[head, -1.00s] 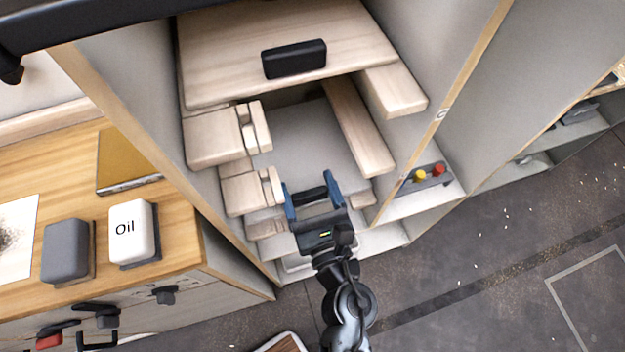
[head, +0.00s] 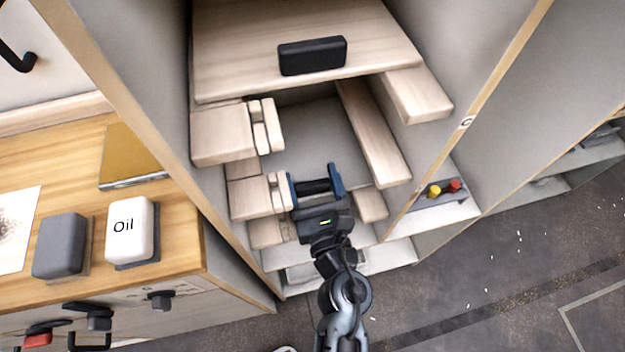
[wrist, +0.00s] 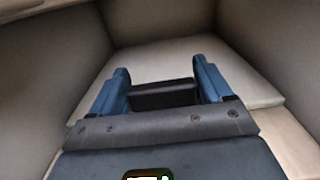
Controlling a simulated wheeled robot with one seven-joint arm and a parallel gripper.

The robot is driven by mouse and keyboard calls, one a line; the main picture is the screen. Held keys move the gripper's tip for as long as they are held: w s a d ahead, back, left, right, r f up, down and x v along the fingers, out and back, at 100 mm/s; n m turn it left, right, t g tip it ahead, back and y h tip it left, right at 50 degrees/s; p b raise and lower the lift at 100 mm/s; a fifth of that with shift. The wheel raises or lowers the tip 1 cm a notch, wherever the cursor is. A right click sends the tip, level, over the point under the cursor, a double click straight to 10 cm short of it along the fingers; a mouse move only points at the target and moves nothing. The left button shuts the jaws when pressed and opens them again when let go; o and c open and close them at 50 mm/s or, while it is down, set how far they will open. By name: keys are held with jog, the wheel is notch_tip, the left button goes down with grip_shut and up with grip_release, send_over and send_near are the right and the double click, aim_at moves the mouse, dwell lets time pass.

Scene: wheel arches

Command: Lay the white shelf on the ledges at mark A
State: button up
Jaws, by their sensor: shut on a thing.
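My gripper (head: 316,184) is shut on a black handle (head: 314,187), inside the open front of the cabinet bay. The handle also shows between the blue fingers in the wrist view (wrist: 163,94). A pale flat board, apparently the white shelf (head: 318,140), stretches back from the handle and shows in the wrist view too (wrist: 185,58). Wooden ledges stand at left (head: 222,137) and right (head: 375,135), at several heights. The board lies between the left and right ledges; whether it touches any is unclear. Mark A cannot be made out.
A wooden shelf (head: 290,25) with a black handle lies above my gripper. Small wooden blocks (head: 264,125) stand by the left ledges. A round mark (head: 466,122) is on the right upright.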

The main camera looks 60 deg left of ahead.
jog(key=shift+f, duration=0.1)
dwell(0.3)
jog(key=o, duration=1.3)
jog(key=shift+c, duration=0.2)
jog(key=shift+f, duration=0.1)
jog(key=shift+d, duration=0.15)
jog(key=v, duration=0.7)
jog(key=shift+d, duration=0.25)
jog(key=shift+s, duration=0.15)
